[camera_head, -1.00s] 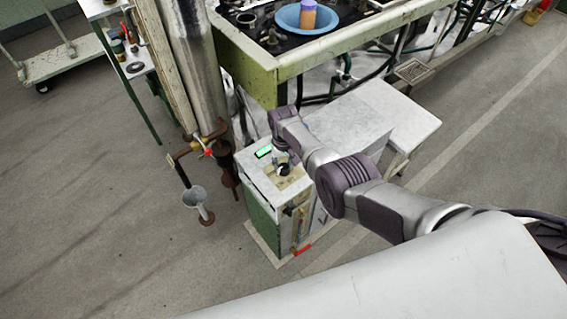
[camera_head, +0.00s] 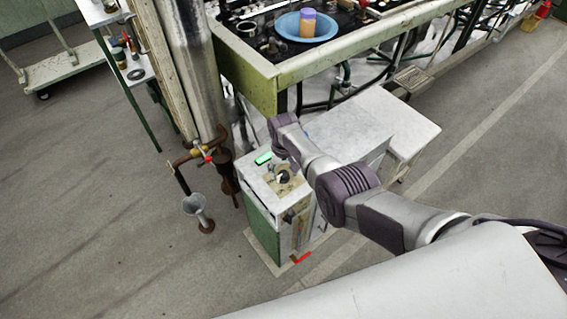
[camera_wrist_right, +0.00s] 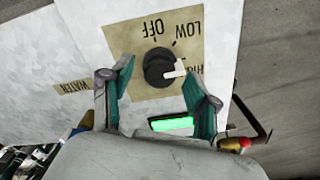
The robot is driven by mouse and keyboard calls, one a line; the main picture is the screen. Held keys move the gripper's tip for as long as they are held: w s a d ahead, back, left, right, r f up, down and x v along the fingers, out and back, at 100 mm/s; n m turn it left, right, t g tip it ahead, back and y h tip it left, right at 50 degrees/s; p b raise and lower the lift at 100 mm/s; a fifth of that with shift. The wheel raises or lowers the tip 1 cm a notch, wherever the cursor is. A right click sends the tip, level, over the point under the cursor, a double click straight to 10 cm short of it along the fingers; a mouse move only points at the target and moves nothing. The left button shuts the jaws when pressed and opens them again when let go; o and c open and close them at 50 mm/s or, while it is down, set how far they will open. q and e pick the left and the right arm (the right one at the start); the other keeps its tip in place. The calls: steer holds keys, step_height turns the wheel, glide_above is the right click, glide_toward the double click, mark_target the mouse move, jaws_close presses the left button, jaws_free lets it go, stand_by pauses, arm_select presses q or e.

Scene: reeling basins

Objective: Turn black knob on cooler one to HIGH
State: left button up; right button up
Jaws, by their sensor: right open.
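The cooler (camera_head: 263,203) is a box with a white top and a green side, standing on the floor below the basin bench. Its black knob (camera_wrist_right: 160,68) sits on a tan plate marked OFF, LOW and HIGH, upside down in the right wrist view. The knob's white pointer (camera_wrist_right: 175,74) is turned toward the HIGH label. My right gripper (camera_wrist_right: 160,80) is open over the plate, one finger on each side of the knob in the picture. I cannot tell whether the fingers touch it. In the head view the knob (camera_head: 283,178) shows small beside my wrist. My left gripper is out of view.
A green lit display (camera_wrist_right: 172,124) is on the cooler's top. A pipe with a red-handled valve and a funnel (camera_head: 195,205) stands left of it. The bench with a blue bowl (camera_head: 307,26) is above and behind. Open floor lies to the left.

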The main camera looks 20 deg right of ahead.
mark_target(284, 173)
step_height(284, 173, up, 12)
stand_by(0.5)
steer(key=shift+s+f, duration=0.1)
steer(key=shift+f, duration=0.05)
steer(key=s+d+f+t, duration=0.1)
steer(key=s+d+f, duration=0.3)
steer(key=s, duration=0.5)
steer(key=s+r+n+t, duration=0.1)
steer(key=s+r+n, duration=0.15)
steer(key=s, duration=0.95)
steer(key=s+r+n+t, duration=0.15)
steer(key=s+r, duration=0.25)
steer(key=s, duration=0.8)
step_height(284, 173, down, 25)
steer(key=s+g, duration=0.1)
steer(key=s+d+f+g, duration=0.1)
steer(key=s+d+f, duration=0.1)
steer(key=s+f, duration=1.5)
steer(key=shift+d+f, duration=0.15)
steer(key=shift+d, duration=0.05)
